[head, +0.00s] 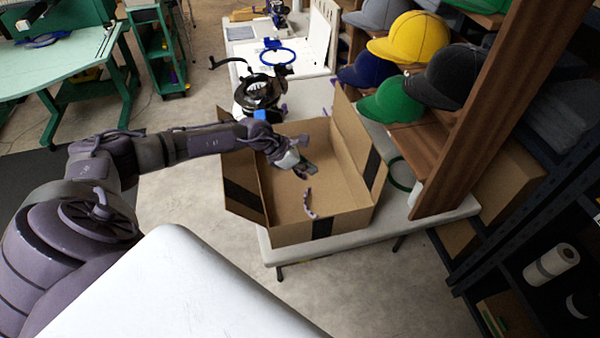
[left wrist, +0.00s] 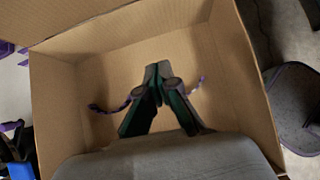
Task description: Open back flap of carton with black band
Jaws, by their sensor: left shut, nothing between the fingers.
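The brown carton (head: 345,224) with black bands stands on a white table. Its top is open. A flap with a black band hangs outward on the left (head: 242,200), and a tall flap stands up on the right (head: 354,140). The back edge is partly behind my arm, so I cannot tell the back flap's state clearly. My left gripper (head: 309,171) is over the carton's opening. In the left wrist view its fingers (left wrist: 158,75) are shut and empty, pointing toward the carton's inside (left wrist: 130,65). My right gripper is in neither view.
A small purple curved piece (head: 309,203) shows in the carton. A dark ring-shaped device (head: 260,90) stands close behind the carton. Shelves with caps (head: 408,38) and a wooden post (head: 470,115) are at the right. Open floor (head: 190,230) lies left of the carton.

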